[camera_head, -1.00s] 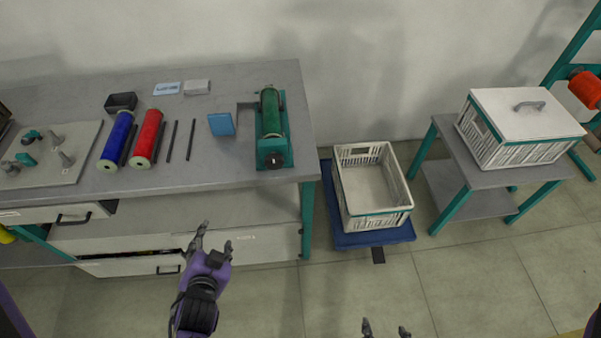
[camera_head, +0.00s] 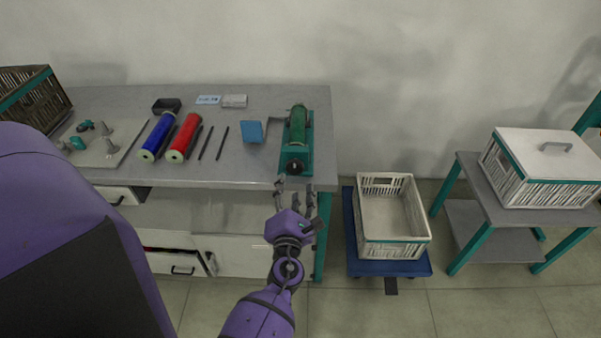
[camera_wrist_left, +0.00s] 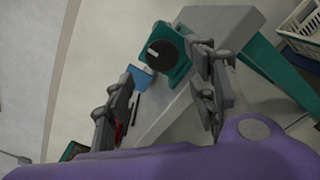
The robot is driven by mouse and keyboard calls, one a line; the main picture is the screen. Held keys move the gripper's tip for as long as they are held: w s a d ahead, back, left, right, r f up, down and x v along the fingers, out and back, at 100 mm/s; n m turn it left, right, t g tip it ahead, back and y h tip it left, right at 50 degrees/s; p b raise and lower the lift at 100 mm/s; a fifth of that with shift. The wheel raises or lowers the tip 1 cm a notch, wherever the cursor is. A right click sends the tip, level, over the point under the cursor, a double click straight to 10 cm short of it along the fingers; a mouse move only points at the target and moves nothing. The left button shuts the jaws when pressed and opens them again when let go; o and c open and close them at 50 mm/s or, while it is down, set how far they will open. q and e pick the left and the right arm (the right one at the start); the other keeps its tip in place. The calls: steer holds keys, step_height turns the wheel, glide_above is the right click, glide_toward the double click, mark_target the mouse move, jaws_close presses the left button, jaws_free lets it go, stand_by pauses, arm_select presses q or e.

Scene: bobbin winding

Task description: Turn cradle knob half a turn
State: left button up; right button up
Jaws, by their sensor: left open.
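The cradle (camera_head: 309,150) is a teal stand on the right end of the workbench, holding a green bobbin (camera_head: 298,122). Its round black knob (camera_head: 295,166) faces the front edge. In the left wrist view the knob (camera_wrist_left: 167,52) shows a pale pointer line on its face, beyond my fingers. My left gripper (camera_head: 294,186) is open and empty, just in front of the knob and apart from it. In the left wrist view the two fingers of the left gripper (camera_wrist_left: 160,95) stand wide apart, with the knob between and beyond them. My right gripper is out of view.
A white crate (camera_head: 392,245) stands on a blue base right of the bench. A lidded crate (camera_head: 545,170) sits on a side table.

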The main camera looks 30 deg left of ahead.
mark_target(293, 169)
arm_select(q)
steer(key=x, duration=0.6)
steer(key=shift+r, duration=0.1)
steer(key=shift+w+a, duration=0.2)
steer(key=shift+w, duration=0.1)
steer(key=shift+w+a, duration=0.1)
steer(key=shift+w, duration=0.05)
steer(key=c, duration=1.1)
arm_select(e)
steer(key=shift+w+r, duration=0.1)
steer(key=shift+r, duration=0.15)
